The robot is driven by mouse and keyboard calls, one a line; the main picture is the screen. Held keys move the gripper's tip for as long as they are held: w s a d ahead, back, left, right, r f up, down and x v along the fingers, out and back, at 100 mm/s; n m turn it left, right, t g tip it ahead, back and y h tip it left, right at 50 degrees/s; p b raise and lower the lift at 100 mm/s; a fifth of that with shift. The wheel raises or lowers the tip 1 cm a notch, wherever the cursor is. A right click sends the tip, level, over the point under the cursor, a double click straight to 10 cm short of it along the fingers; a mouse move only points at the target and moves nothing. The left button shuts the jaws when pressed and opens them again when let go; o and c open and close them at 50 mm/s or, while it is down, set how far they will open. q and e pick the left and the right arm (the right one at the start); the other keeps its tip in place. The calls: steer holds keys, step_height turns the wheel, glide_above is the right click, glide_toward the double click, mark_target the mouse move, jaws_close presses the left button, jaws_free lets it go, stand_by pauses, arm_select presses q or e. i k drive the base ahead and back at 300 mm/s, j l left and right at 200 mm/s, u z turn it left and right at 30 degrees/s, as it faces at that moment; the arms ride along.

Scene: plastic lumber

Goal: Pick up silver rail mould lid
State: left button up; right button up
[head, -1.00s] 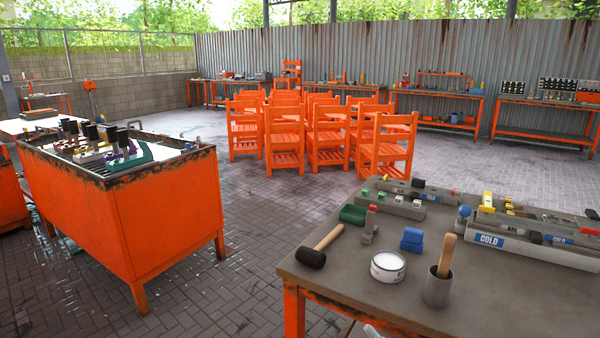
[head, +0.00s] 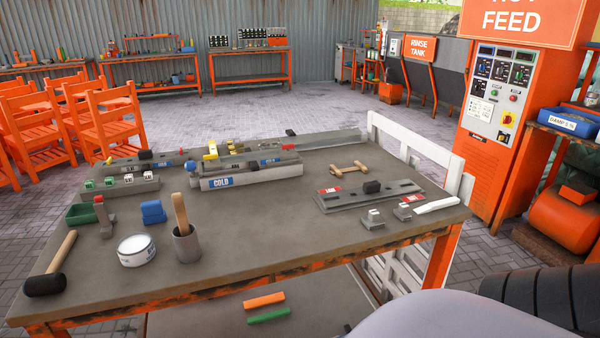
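A long flat grey plate (head: 345,199) with a black block (head: 372,187) on top and red labels at its ends lies on the right part of the worktable (head: 270,245). It looks like a mould lid, but I cannot tell for sure that it is the silver rail one. A long grey mould with a blue COLD label (head: 255,178) lies left of it. A silvery long strip (head: 335,137) lies at the table's back edge. Neither of my grippers is in view.
White slats (head: 415,150) stand at the right edge. The table's front middle is clear.

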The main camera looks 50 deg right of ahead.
mark_target(372, 189)
steer(key=z, duration=2)
